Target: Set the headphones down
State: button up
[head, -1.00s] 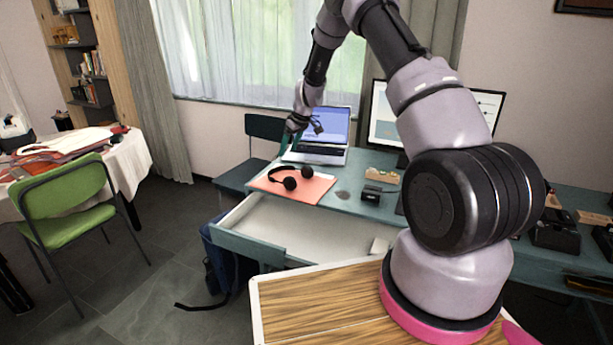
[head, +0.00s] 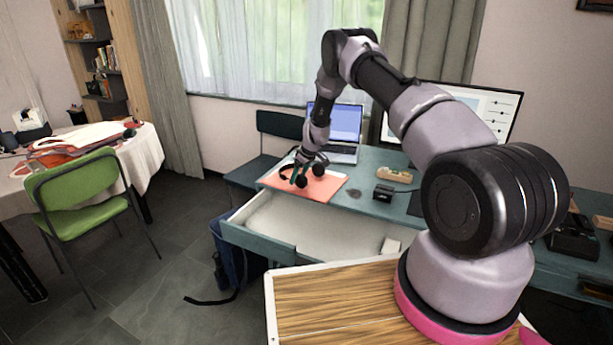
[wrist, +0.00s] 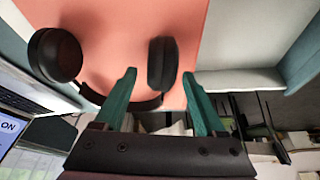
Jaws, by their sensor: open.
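The black headphones (head: 318,169) lie on a salmon-coloured mat (head: 327,187) on the teal desk. In the wrist view the headphones (wrist: 57,54) show both round ear cups and part of the band. My gripper (head: 301,178) is at the headphones, low over the mat. In the wrist view my gripper (wrist: 160,85) is open, with its two teal fingers apart and one ear cup between and just beyond their tips. Whether the fingers touch the headphones I cannot tell.
An open laptop (head: 334,128) stands behind the mat. A small black box (head: 383,192) and a wooden block (head: 395,174) are to the right. The desk drawer (head: 290,222) is pulled open in front. A monitor (head: 470,113) stands further right.

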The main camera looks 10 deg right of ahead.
jog(key=shift+x, duration=0.8)
grip_shut()
